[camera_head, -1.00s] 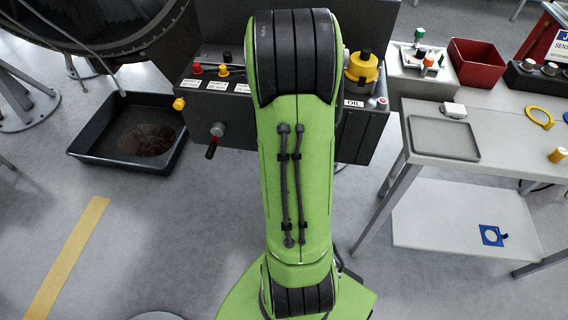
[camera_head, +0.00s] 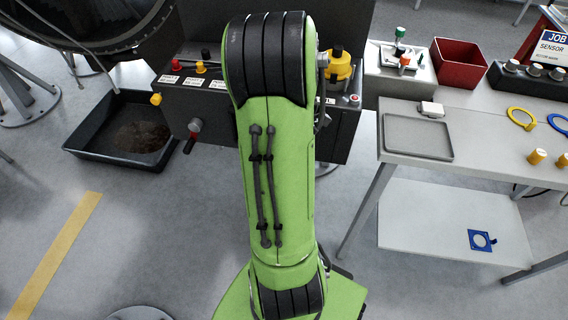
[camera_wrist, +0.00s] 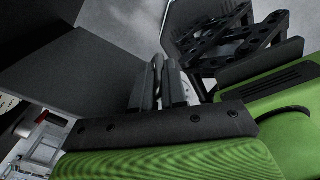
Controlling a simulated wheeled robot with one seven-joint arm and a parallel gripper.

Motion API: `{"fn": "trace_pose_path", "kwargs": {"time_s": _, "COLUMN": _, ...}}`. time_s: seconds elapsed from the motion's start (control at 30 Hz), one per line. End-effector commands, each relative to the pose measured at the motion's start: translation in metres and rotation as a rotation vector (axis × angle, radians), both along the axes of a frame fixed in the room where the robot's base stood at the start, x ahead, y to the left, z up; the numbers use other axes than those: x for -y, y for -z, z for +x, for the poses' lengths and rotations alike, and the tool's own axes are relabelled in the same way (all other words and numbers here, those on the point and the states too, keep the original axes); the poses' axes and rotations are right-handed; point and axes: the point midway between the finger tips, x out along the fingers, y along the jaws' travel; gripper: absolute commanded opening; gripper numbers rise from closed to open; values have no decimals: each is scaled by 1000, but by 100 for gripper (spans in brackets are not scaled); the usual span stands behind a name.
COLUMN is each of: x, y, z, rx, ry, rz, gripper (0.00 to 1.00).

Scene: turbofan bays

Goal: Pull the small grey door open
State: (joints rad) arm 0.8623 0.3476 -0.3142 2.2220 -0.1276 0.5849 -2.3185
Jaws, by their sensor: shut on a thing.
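In the wrist view the two dark fingers of my gripper (camera_wrist: 162,82) are close together on a small pale metal part, seemingly the handle of the small grey door. The part is mostly hidden by the fingers. A flat dark grey panel (camera_wrist: 98,68), which looks like the door, stands just left of the fingers at an angle. How far it is open I cannot tell. In the head view my green arm hides the gripper and the door; the dark grey cabinet (camera_head: 225,118) shows behind the arm.
A black drip tray (camera_head: 85,148) lies on the floor at left. A grey bench (camera_head: 470,125) stands close on the right, with a red bin (camera_head: 459,63) behind. Open floor shows at lower left.

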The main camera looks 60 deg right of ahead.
Motion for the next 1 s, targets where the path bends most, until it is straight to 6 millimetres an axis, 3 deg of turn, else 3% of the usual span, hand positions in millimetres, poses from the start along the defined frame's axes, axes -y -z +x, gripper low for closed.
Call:
{"fn": "trace_pose_path", "kwargs": {"time_s": 0.57, "x": 5, "y": 0, "z": -4, "rx": 0, "ry": 7, "rz": -4, "gripper": 0}}
{"fn": "trace_pose_path", "kwargs": {"time_s": 0.6, "x": 5, "y": 0, "z": -4, "rx": 0, "ry": 7, "rz": -4, "gripper": 16}}
{"fn": "trace_pose_path", "kwargs": {"time_s": 0.67, "x": 5, "y": 0, "z": -4, "rx": 0, "ry": 7, "rz": -4, "gripper": 23}}
{"fn": "trace_pose_path", "kwargs": {"time_s": 1.0, "x": 4, "y": -8, "z": -3, "rx": 1, "ry": 5, "rz": -3, "gripper": 23}}
